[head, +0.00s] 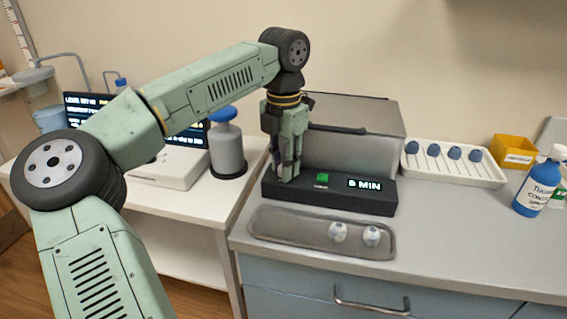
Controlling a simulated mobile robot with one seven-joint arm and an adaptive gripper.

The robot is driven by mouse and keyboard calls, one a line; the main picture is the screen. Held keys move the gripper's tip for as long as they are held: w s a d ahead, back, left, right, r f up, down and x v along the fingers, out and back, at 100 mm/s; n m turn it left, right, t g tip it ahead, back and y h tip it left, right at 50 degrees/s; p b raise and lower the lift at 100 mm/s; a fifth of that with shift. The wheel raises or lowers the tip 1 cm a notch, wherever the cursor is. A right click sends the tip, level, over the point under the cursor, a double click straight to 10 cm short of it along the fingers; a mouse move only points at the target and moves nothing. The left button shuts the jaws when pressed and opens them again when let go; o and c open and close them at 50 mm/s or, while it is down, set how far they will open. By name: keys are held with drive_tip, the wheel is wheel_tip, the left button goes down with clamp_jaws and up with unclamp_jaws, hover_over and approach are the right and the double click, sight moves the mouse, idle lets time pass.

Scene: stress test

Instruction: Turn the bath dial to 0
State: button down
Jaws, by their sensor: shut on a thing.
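The bath (350,145) is a grey metal box with a closed-looking top at the back of the counter. Its black front panel (340,202) carries a green button (323,178) and a lit display (365,184) that seems to read 8 MIN, though the digit is small. My gripper (286,177) points down at the left end of this panel, its fingers shut on the bath dial. The fingers hide the dial, so its pointer and setting cannot be seen.
A metal tray (290,233) with two small white round items lies in front of the bath. A white rack (450,172) with several blue-topped items, a yellow bin (513,152) and a blue bottle (538,185) stand right. A grey bottle (227,150) stands left on a lower table.

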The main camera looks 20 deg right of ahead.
idle(0.3)
drive_tip(key=c, duration=1.6)
unclamp_jaws()
drive_tip(key=shift+r, duration=0.1)
wheel_tip(320, 180, up, 12)
drive_tip(key=shift+f, duration=0.1)
